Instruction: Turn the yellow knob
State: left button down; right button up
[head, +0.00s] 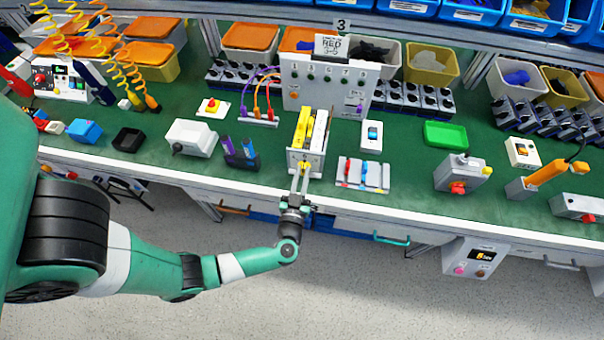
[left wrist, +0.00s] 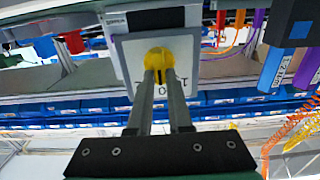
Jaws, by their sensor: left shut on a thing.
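The yellow knob (left wrist: 160,62) sits on the light front plate (left wrist: 190,38) of a box, with a "1" and a "0" marked near it in the left wrist view. In the head view the knob (head: 304,164) is small, at the front of the box with yellow and white blocks on top (head: 310,130). My left gripper (left wrist: 162,80) reaches the knob from the front, its two fingers close together and shut on it. The fingers hide part of the knob and its marks. In the head view my left gripper (head: 303,176) is at the bench's front edge. My right gripper is not in view.
Purple-blue pieces in a dark holder (head: 240,155) stand left of the box. A plate with red and blue levers (head: 362,175) is close on its right. A grey panel (head: 330,85) stands behind. Open floor (head: 400,300) lies in front of the bench.

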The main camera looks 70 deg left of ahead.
pick_arm(q)
jog(key=shift+n, duration=0.4)
jog(key=shift+s+n+p, duration=0.1)
jog(key=shift+n+p, duration=0.25)
jog(key=shift+n, duration=0.25)
jog(key=shift+s+a+n, duration=0.1)
jog(key=shift+n, duration=1.1)
jog(key=n, duration=0.4)
jog(key=shift+s+a+f+n+p, duration=0.1)
jog(key=shift+s+f+n+p, duration=0.05)
jog(key=shift+f+n+p, duration=0.15)
jog(key=c, duration=0.8)
grip_release()
jog(key=shift+r, duration=0.1)
jog(key=shift+c, duration=0.2)
